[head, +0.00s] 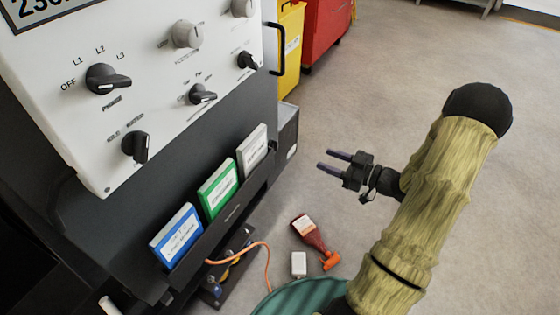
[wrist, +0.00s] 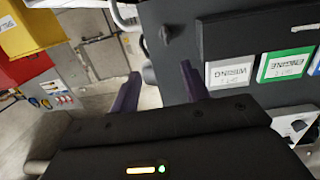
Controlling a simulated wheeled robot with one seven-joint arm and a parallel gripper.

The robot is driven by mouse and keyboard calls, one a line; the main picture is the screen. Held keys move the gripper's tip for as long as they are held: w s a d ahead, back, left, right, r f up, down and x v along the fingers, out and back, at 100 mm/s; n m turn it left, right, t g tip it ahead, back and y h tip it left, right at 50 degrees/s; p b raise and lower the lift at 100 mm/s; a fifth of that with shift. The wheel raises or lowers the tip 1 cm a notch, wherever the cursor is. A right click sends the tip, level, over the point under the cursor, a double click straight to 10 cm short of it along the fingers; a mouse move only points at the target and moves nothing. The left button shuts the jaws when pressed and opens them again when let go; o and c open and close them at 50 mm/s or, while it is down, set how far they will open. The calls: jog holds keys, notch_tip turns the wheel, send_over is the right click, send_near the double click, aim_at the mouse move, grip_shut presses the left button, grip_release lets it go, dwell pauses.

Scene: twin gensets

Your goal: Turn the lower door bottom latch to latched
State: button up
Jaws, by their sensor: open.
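The dark lower panel of the genset (head: 105,232) fills the lower left of the head view. A small dark latch-like knob (wrist: 168,33) stands out from this panel's edge in the wrist view, beyond my fingertips. It may be the bottom latch, but no label shows and I cannot tell its turn position. In the head view, a small dark piece (head: 273,147) at the panel's right edge may be the same part. My gripper (head: 324,160) is open and empty, to the right of the panel and apart from it. Its two purple fingers (wrist: 160,71) point toward the knob in the wrist view.
Blue (head: 177,237), green (head: 218,187) and white (head: 252,150) binders sit in a panel rack. A control face with rotary knobs (head: 106,79) is above. A red bottle (head: 309,232) and an orange cable (head: 266,262) lie low. Open floor (head: 400,65) lies right.

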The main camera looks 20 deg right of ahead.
jog(key=shift+s+d+f+y, duration=0.15)
jog(key=shift+s+f+y, duration=0.35)
jog(key=shift+s+f, duration=0.2)
jog(key=b+x, duration=0.4)
jog(key=x, duration=1.3)
jog(key=shift+w, duration=0.25)
jog(key=shift+r, duration=0.1)
jog(key=c, duration=1)
